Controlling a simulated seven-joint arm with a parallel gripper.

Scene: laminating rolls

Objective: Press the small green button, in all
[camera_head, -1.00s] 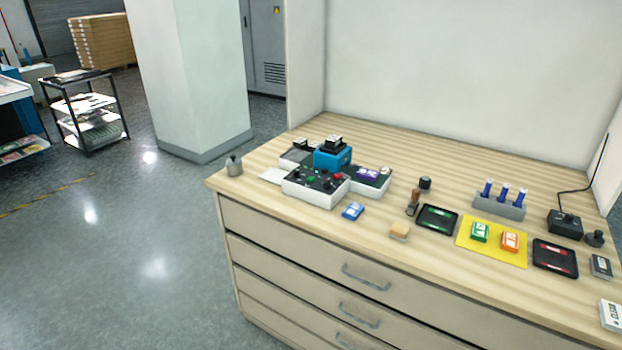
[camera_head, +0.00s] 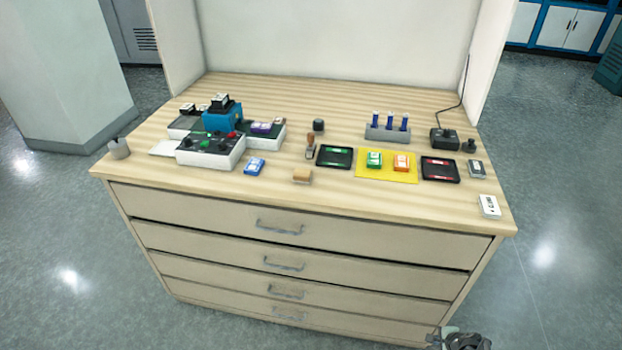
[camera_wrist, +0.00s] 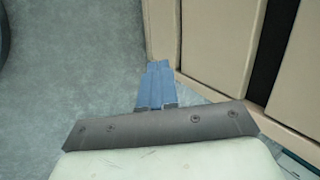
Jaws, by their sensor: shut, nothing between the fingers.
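A white control box with a dark top panel (camera_head: 213,150) stands at the left of the worktop. A green button (camera_head: 204,143) shows on its panel, among dark knobs and a red button (camera_head: 232,134). Details of the panel are small, and I cannot tell clearly whether it has a second green button. My gripper, with blue fingers, shows in the wrist view (camera_wrist: 158,66). It is shut and empty, over the grey floor beside the drawer fronts, well away from the box. In the head view, only a dark part of my arm shows at the bottom edge, right of centre.
A blue device (camera_head: 222,116) stands behind the box. A blue-and-white block (camera_head: 254,166) lies to its right. A grey cup-like piece (camera_head: 119,149) stands at the left edge. Trays, a yellow mat (camera_head: 385,179) and a corded black box (camera_head: 444,140) fill the right side. The front strip is mostly clear.

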